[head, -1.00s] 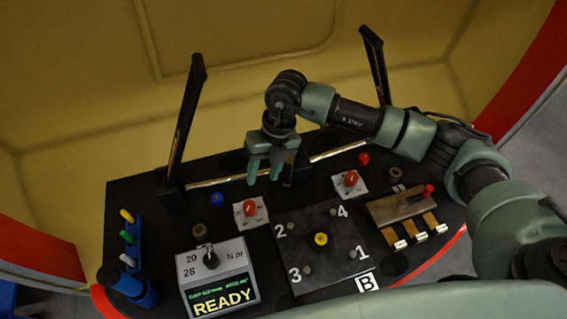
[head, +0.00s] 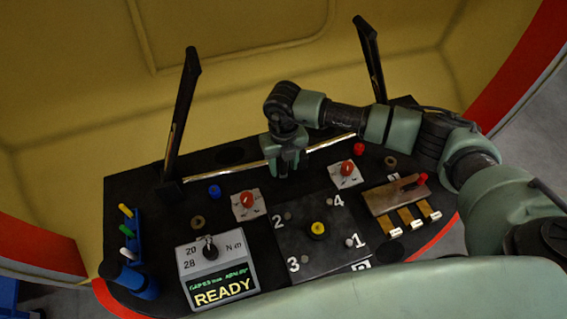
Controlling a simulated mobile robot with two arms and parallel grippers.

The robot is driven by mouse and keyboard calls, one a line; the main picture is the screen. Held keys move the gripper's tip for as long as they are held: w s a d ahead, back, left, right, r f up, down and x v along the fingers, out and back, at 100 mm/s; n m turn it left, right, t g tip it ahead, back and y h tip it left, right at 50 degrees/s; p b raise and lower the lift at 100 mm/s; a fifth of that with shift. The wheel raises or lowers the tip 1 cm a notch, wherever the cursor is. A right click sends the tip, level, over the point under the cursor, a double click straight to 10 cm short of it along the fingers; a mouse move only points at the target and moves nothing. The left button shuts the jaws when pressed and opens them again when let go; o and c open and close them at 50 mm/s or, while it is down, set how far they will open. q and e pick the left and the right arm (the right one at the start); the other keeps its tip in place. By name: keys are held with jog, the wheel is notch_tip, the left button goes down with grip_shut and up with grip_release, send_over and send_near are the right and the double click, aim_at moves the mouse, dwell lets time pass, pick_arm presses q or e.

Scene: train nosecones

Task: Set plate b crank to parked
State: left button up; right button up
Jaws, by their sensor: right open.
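Plate B is the dark square plate (head: 318,252) on the black console, with a yellow knob (head: 318,229) at its centre and corners numbered 1 to 4. Its white "B" label (head: 361,267) is partly hidden by my own body. I cannot make out a separate crank handle on the plate. A lever with a red knob (head: 422,179) lies on a brown block to the right; I cannot tell whether it is the crank. My right gripper (head: 289,168) is open and empty, pointing down above the console behind plate B. My left gripper is not in view.
Two white switch plates with red knobs (head: 247,200) (head: 347,168) flank the gripper. A grey box reading "READY" (head: 218,275) stands at front left. A metal rail (head: 230,173) and two upright black posts (head: 180,120) (head: 371,60) stand along the back.

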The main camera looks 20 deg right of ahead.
grip_shut()
dwell(1.4)
